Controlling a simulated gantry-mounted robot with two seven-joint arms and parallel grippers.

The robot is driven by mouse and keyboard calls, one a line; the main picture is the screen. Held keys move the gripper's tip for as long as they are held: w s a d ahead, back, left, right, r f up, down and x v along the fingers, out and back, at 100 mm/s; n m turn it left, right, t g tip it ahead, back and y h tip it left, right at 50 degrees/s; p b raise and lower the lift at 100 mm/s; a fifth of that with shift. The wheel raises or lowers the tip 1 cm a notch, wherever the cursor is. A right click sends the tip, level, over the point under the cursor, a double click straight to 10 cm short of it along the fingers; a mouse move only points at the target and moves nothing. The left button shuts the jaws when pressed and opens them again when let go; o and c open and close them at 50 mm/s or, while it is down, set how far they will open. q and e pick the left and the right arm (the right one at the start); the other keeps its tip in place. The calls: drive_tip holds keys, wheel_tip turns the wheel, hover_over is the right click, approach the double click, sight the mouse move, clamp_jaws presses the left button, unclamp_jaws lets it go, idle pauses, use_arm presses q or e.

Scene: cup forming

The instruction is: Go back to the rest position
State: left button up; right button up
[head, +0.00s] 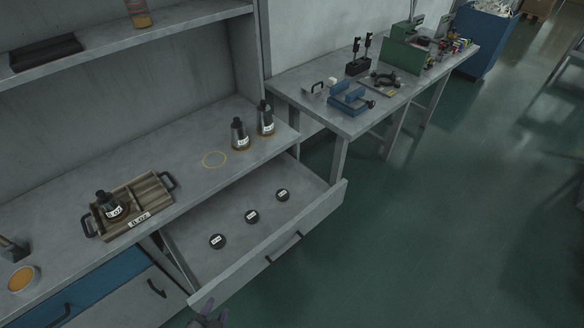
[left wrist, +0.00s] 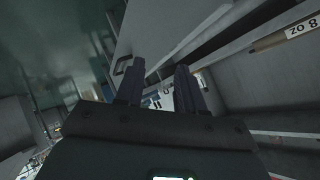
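My left gripper (head: 214,311) shows small at the bottom edge of the head view, in front of the open drawer's lower left corner. In the left wrist view its two dark fingers (left wrist: 160,68) stand apart with nothing clearly held between them. The wooden tray (head: 158,192) with black handles and an "8 OZ" label sits on the bench with a dark labelled bottle (head: 111,205) in it. Two more bottles (head: 240,134) (head: 266,119) stand at the bench's right end. My right gripper is in neither view.
The drawer (head: 200,268) is pulled out and holds three black labelled discs (head: 252,216). A dish of orange material (head: 23,279) sits at left. A side table (head: 355,121) carries tools and a blue fixture. Green floor (head: 420,230) is clear.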

use_arm(q)
drive_tip(key=s+a+r+n+g, duration=0.25)
drive_tip(key=s+n+g, duration=0.45)
drive_tip(key=s, duration=0.4)
wheel_tip(320, 180, up, 36)
drive_tip(key=p, duration=3.6)
wheel_tip(320, 180, down, 62)
drive_tip(key=b, duration=6.2)
drive_tip(key=shift+w+d+m, duration=0.15)
drive_tip(key=shift+w+m, duration=0.05)
drive_tip(key=shift+m, duration=0.1)
drive_tip(key=shift+r, duration=0.15)
